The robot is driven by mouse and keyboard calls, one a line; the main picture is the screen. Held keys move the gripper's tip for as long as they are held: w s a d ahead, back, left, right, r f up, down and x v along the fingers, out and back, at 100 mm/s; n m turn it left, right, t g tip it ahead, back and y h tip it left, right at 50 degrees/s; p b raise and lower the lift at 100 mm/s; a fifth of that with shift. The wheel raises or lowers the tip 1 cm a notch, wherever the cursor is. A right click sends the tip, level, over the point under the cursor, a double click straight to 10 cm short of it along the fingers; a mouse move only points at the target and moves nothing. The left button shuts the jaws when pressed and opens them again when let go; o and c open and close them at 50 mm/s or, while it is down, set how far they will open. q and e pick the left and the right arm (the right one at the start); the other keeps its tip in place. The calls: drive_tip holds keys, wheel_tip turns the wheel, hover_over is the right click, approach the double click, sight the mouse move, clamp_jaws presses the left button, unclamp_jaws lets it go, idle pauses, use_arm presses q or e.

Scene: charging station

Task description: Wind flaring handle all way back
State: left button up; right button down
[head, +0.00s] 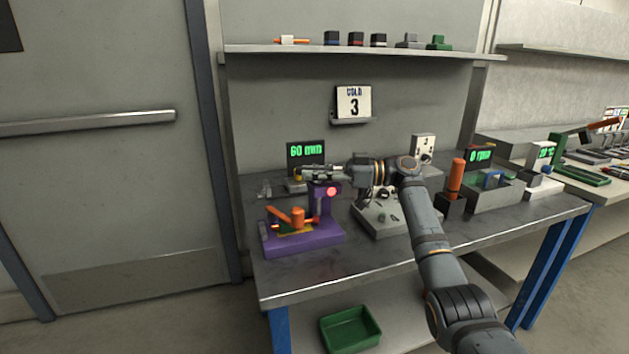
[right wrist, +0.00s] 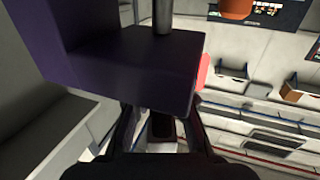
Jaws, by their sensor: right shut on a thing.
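The purple flaring tool (head: 300,240) stands on the left part of the bench, with an upright post and a head block (head: 323,190) that has a glowing pink-red disc on its side. An orange lever (head: 290,216) lies low over its base. My right gripper (head: 312,172) reaches in from the right just above the head block and is shut on the flaring handle, which the fingers mostly hide. My left gripper is not in view.
A display reading 60 (head: 306,152) stands behind the tool. A pale box with dark knobs (head: 378,224) is close to its right, under my arm. An orange-handled item (head: 456,180) stands further right. A green bin (head: 350,328) sits below the bench. The bench's front left is clear.

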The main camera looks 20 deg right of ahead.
sight(314, 167)
drive_tip(key=shift+n+g+y, duration=0.3)
drive_tip(key=shift+n+g, duration=0.5)
drive_tip(key=shift+g, duration=0.5)
drive_tip(key=c, duration=1.3)
unclamp_jaws()
wheel_tip(314, 167, up, 10)
